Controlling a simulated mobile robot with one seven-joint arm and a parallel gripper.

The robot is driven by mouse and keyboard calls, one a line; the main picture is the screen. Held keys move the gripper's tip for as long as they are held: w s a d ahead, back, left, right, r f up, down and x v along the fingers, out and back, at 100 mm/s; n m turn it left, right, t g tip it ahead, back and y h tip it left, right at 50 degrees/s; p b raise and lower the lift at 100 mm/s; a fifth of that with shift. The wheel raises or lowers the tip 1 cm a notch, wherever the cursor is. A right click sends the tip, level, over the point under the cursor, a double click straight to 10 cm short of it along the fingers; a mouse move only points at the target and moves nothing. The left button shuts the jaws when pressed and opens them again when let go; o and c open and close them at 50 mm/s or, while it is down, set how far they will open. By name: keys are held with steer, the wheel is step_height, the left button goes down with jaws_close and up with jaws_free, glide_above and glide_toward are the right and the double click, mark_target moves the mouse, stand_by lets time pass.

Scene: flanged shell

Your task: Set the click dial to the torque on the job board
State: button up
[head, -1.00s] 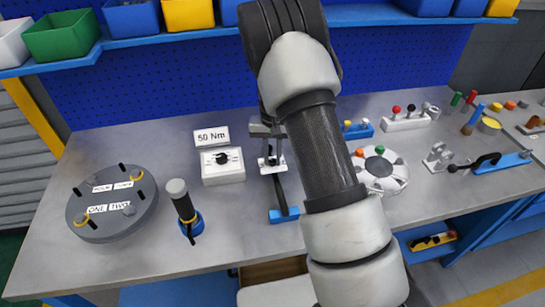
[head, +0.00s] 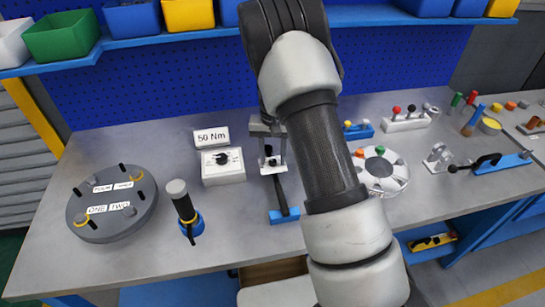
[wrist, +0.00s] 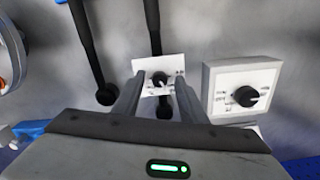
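The job board (head: 211,137) reads "50 Nm" and stands behind the click dial box (head: 224,180). The box is white with a black knob (head: 222,158) on its face. It also shows at the right of the wrist view, with its black knob (wrist: 245,96); its scale marks are too small to read. My gripper (head: 268,150) is to the right of the box in the head view. In the wrist view my gripper (wrist: 160,82) has its fingers apart, with a small white plate and black knob (wrist: 160,77) showing between them. I cannot tell whether the fingers touch it.
A black-handled tool on a blue base (head: 285,215) is just in front of my gripper. A dark round plate with pegs (head: 112,205) and an upright grey-topped handle (head: 180,200) are to the left. A white wheel (head: 382,182) and several fixtures are to the right.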

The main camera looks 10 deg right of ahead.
mark_target(272, 161)
step_height(272, 161, up, 17)
stand_by(0.4)
steer(key=s+r+n+t+p, duration=0.1)
steer(key=s+r+t+p, duration=0.15)
steer(key=s+r, duration=1.2)
steer(key=s+r+n+t+p, duration=0.1)
steer(key=s+n+t, duration=0.1)
steer(key=s, duration=1.3)
steer(key=shift+s+r+t, duration=0.15)
steer(key=shift+r+t, duration=0.25)
steer(key=shift+t, duration=0.15)
